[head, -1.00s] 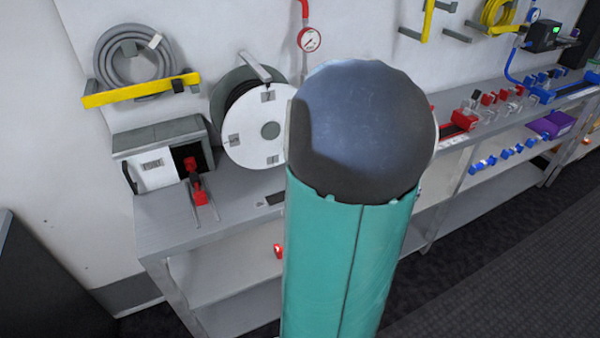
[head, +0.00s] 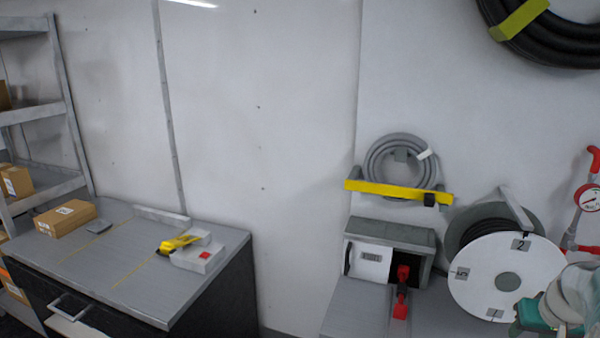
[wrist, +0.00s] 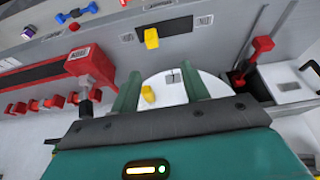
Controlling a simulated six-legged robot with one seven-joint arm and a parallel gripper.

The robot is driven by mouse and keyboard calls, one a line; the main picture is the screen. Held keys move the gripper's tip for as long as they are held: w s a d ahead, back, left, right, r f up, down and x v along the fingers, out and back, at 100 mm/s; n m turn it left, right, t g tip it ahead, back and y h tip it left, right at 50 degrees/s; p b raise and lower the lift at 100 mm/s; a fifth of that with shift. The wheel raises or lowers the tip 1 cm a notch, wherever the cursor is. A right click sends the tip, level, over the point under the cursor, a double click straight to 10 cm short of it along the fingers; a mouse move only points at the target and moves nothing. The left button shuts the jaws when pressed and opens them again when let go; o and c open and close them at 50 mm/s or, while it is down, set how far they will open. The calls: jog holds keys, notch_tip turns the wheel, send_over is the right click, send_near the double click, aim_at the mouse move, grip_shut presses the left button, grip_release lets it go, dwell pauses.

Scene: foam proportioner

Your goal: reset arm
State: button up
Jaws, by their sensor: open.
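My gripper (wrist: 163,80) shows in the wrist view as two green fingers set well apart, with a dark bar behind them. It is open. A white reel disc (wrist: 175,84) lies beyond the fingers, and a small yellow piece (wrist: 148,95) shows between them; I cannot tell its distance, and nothing looks gripped. In the head view, part of my arm (head: 566,300), white and green, shows at the lower right edge in front of the reel. The fingers cannot be made out there.
In the head view, a hose reel (head: 480,275) and a grey-white box (head: 370,262) with a red-handled part (head: 401,295) stand on a bench. A cabinet (head: 140,265) at left carries a carton (head: 66,218) and a yellow tool (head: 180,243). A coiled grey hose (head: 400,160) hangs above.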

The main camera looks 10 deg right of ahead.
jog(key=w+a+r+n, duration=0.1)
jog(key=w+a+r, duration=0.2)
jog(key=a, duration=0.7)
jog(key=w+a+r+n, duration=0.2)
jog(key=w+a, duration=0.2)
jog(key=a, duration=0.7)
jog(key=s+a+r+n+t+y, duration=0.1)
jog(key=s+a, duration=0.3)
jog(key=a, duration=0.5)
jog(key=s+a+r+n+y, duration=0.1)
jog(key=s+a+n, duration=0.1)
jog(key=s+a, duration=0.3)
jog(key=a, duration=0.4)
jog(key=shift+s+a+r+t, duration=0.3)
jog(key=shift+a+t, duration=0.05)
jog(key=shift+t, duration=0.05)
jog(key=shift+c, duration=0.4)
jog(key=shift+c, duration=0.6)
jog(key=shift+d, duration=0.1)
